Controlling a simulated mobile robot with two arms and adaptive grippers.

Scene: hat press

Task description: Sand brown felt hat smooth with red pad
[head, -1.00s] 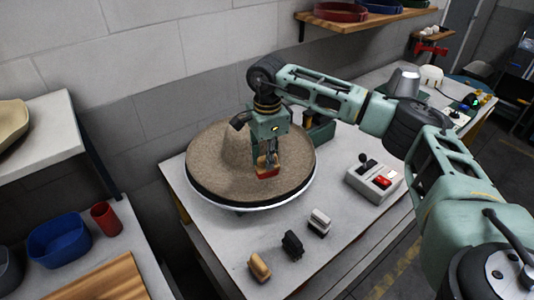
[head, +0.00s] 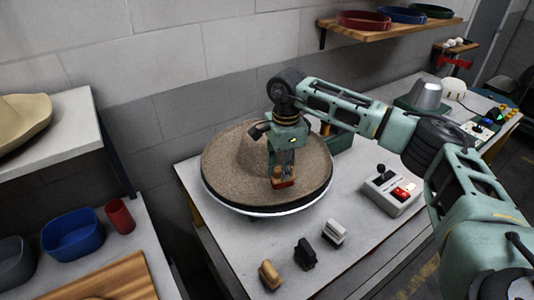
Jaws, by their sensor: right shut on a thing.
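The brown felt hat (head: 232,165) lies brim down on a round turntable (head: 262,213), its crown raised in the middle and partly hidden by my right gripper. My right gripper (head: 283,172) points down over the front right of the hat, shut on the red pad (head: 284,184). The pad has a tan upper part and its red underside is at the brim surface near the crown. Whether it presses on the felt cannot be told for sure. My left gripper is not in view.
In front of the turntable lie a tan brush (head: 269,275), a black brush (head: 305,254) and a white-topped brush (head: 333,232). A control box (head: 391,190) with a lever and red switch stands right. A blue bin (head: 73,235) and red cup (head: 119,216) stand left.

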